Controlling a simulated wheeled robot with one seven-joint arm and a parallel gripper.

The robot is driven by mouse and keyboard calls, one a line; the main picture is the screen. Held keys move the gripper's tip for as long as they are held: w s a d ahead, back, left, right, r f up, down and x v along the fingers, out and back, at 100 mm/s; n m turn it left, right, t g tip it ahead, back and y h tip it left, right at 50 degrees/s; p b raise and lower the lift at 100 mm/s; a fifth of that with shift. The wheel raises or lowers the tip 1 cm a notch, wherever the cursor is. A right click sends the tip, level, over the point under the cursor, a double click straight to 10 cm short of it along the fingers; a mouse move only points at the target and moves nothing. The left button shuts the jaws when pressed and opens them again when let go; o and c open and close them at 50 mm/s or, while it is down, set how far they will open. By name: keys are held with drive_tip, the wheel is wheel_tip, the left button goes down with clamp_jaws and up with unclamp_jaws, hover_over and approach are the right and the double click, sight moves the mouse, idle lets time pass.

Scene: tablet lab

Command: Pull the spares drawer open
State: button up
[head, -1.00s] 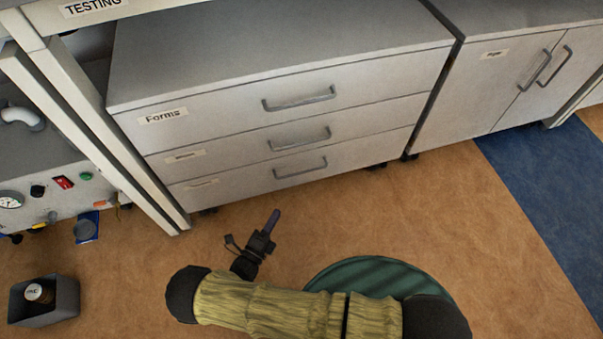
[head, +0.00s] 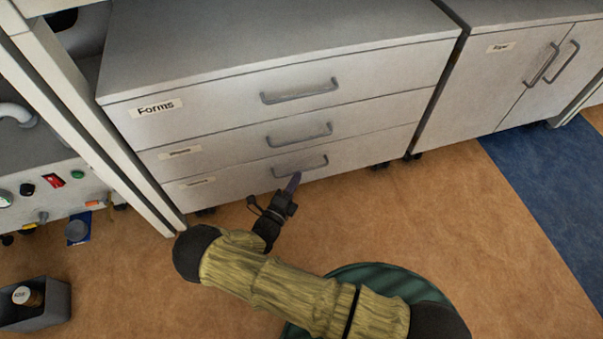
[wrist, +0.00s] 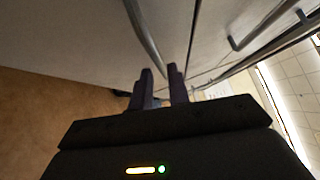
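A grey three-drawer cabinet stands ahead. Its top drawer (head: 220,101) is labelled Forms. The labels on the middle drawer (head: 225,146) and bottom drawer (head: 235,184) are too blurred to read, so I cannot tell which is spares. All three drawers are shut, each with a grey bar handle. My gripper (head: 292,184) is just in front of the bottom drawer, by its handle (head: 300,167). In the wrist view my gripper (wrist: 162,86) has its two dark fingers apart with nothing held. A bar handle (wrist: 143,35) lies just beyond the fingertips; contact is not clear.
A two-door cupboard (head: 508,85) stands to the right. A white bench frame (head: 95,125) stands close at the left of the drawers. A dark bin (head: 42,310) with a bottle is on the floor at lower left. The brown floor before the drawers is clear.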

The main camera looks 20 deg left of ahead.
sight(301, 171)
drive_tip(key=b+x, duration=0.1)
drive_tip(key=x, duration=0.3)
drive_tip(key=shift+w, duration=0.2)
clamp_jaws()
drive_tip(key=shift+s, duration=0.1)
